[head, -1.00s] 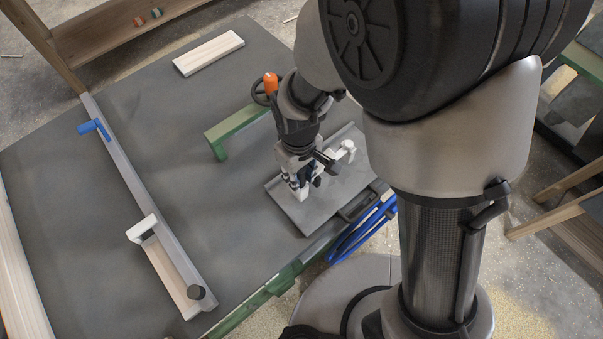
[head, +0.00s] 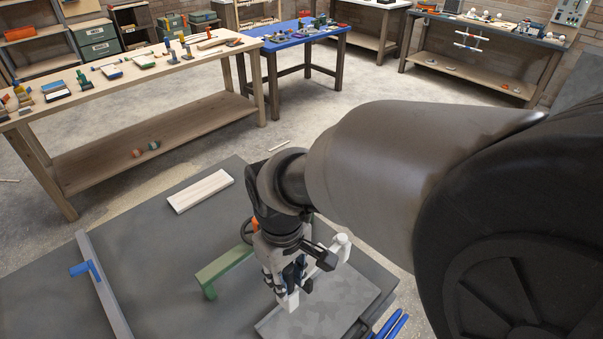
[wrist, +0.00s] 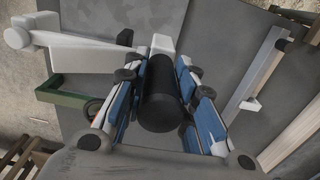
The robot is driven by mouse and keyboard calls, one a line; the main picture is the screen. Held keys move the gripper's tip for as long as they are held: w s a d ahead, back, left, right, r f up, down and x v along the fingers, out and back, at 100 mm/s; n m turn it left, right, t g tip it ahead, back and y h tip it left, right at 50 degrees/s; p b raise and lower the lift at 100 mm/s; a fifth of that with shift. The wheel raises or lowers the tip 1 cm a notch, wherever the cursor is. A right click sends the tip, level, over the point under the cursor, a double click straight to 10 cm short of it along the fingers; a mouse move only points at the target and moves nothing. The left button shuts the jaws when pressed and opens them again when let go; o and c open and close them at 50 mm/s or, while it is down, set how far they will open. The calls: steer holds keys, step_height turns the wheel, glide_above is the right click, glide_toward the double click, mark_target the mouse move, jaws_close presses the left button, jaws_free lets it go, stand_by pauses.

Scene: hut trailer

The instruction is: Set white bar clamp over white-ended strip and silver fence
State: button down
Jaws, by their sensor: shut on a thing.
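The white bar clamp (head: 341,247) is held by my gripper (head: 286,284) over the grey plate at the table's near right; whether it touches the plate is unclear. In the wrist view, its white bar (wrist: 85,42) reaches left and a black handle (wrist: 160,105) lies between the blue-sided fingers. The silver fence (head: 104,285) runs along the table's left, with a blue clamp (head: 84,268) on it. In the wrist view, the fence (wrist: 238,100) is at right, with the strip beside it and the strip's white end (wrist: 250,104). The strip is out of the head view.
A green angled piece (head: 222,268) stands just left of my gripper. A pale board (head: 200,190) lies farther back. The grey plate (head: 330,310) is beneath the gripper, with blue handles (head: 390,326) beside it. The table between fence and green piece is clear.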

steer(key=shift+r+p, duration=3.3)
steer(key=shift+r, duration=0.9)
steer(key=shift+f, duration=0.1)
